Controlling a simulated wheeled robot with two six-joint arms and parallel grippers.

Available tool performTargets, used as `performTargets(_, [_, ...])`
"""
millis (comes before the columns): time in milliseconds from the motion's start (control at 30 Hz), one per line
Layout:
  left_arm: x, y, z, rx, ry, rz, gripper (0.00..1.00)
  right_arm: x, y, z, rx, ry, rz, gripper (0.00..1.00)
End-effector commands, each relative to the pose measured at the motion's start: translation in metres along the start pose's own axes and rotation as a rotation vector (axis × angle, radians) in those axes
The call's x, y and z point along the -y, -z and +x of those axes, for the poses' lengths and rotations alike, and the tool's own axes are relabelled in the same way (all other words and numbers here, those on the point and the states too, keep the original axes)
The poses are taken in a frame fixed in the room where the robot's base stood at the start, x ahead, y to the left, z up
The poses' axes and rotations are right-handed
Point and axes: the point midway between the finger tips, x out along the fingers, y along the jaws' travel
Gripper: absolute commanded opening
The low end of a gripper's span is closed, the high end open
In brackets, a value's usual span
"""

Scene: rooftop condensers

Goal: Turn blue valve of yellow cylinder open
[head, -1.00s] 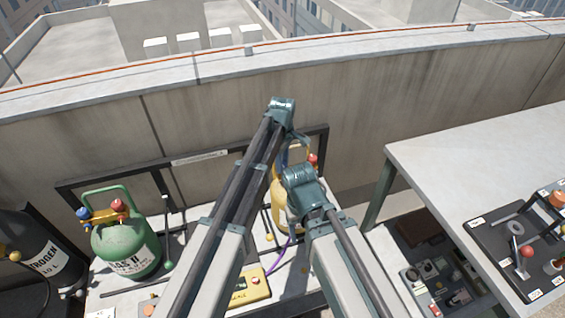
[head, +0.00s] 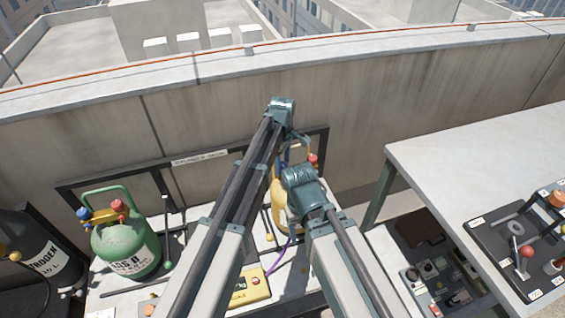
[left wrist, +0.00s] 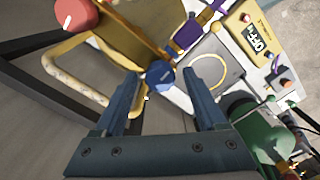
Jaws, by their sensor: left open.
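The yellow cylinder (head: 279,197) stands on the low bench, largely hidden behind my arms; its body and handle also show in the left wrist view (left wrist: 115,45). Its blue valve (left wrist: 160,73) is a round knob in the left wrist view. A red knob (left wrist: 75,14) sits at the other end of the yellow fitting and shows in the head view too (head: 314,160). My left gripper (left wrist: 160,84) is open, with the blue valve between its fingertips; I cannot tell whether they touch it. My right gripper is out of sight.
A green cylinder (head: 128,250) with blue and red knobs stands at left beside a black nitrogen cylinder (head: 40,250). A yellow box (head: 248,289) lies on the bench. A concrete parapet (head: 110,125) rises behind; a grey table (head: 470,175) stands right.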

Motion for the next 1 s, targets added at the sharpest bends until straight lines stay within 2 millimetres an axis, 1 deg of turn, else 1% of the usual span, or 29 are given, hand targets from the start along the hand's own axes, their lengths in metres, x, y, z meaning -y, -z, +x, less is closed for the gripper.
performTargets(167, [0.000,0.000,-0.003,0.000,0.000,0.000,0.73,0.000,0.000,-0.003,0.000,0.000,0.000,0.67])
performTargets(367, [0.000,0.000,-0.017,0.000,0.000,0.001,0.73,-0.002,-0.001,-0.017,0.000,0.000,0.000,0.67])
performTargets(567, [0.000,0.000,-0.043,0.000,0.000,0.000,0.73,-0.004,-0.003,-0.043,0.000,0.000,0.000,0.67])
performTargets(1000, [0.000,0.000,-0.109,0.000,0.000,0.000,0.73,-0.010,-0.006,-0.109,0.000,0.000,-0.001,0.67])
